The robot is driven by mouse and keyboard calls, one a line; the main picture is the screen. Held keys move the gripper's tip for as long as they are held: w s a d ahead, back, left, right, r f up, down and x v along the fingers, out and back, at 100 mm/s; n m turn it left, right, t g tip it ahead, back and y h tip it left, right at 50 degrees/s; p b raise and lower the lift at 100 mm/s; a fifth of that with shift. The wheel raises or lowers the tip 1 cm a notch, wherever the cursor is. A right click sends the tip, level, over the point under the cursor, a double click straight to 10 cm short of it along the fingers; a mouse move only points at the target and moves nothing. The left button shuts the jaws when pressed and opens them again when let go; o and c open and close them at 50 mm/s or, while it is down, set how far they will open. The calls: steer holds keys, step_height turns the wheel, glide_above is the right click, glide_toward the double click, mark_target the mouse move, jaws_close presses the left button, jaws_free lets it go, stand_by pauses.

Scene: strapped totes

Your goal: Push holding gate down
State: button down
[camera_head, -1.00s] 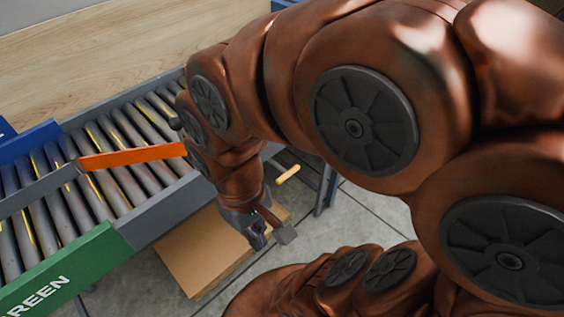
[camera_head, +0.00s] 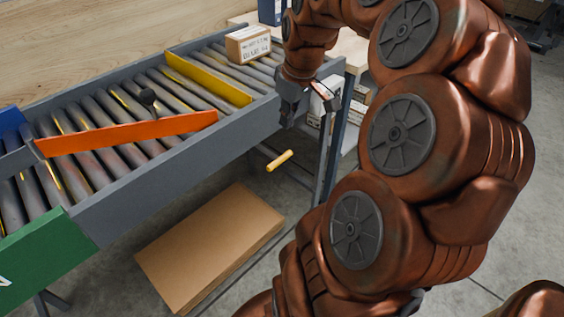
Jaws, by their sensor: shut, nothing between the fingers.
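A yellow plate (camera_head: 207,79), which looks like the holding gate, stands up across the conveyor rollers. A small carton (camera_head: 248,45) sits on the rollers just beyond it. A yellow handle (camera_head: 280,160) sticks out below the conveyor's near side rail. My gripper (camera_head: 287,118) points down beside the conveyor's near rail, right of the yellow plate and above the handle. It is shut and empty, and appears apart from both plate and handle. My arm hides part of the conveyor's far right end.
A green panel (camera_head: 45,247) is at the lower left. Flat cardboard (camera_head: 212,245) lies under the conveyor. A grey leg (camera_head: 330,145) stands right of the handle.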

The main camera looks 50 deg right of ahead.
mark_target(280, 159)
steer(key=shift+s+d+f, duration=0.1)
steer(key=shift+d, duration=0.55)
steer(key=shift+f, duration=0.1)
steer(key=x, duration=1.3)
steer(key=shift+f+p, duration=0.3)
steer(key=shift+f, duration=0.1)
steer(key=s+b+x, duration=0.1)
steer(key=b+x, duration=0.2)
steer(key=x, duration=0.3)
steer(key=shift+f, duration=0.4)
steer(key=shift+r, duration=0.1)
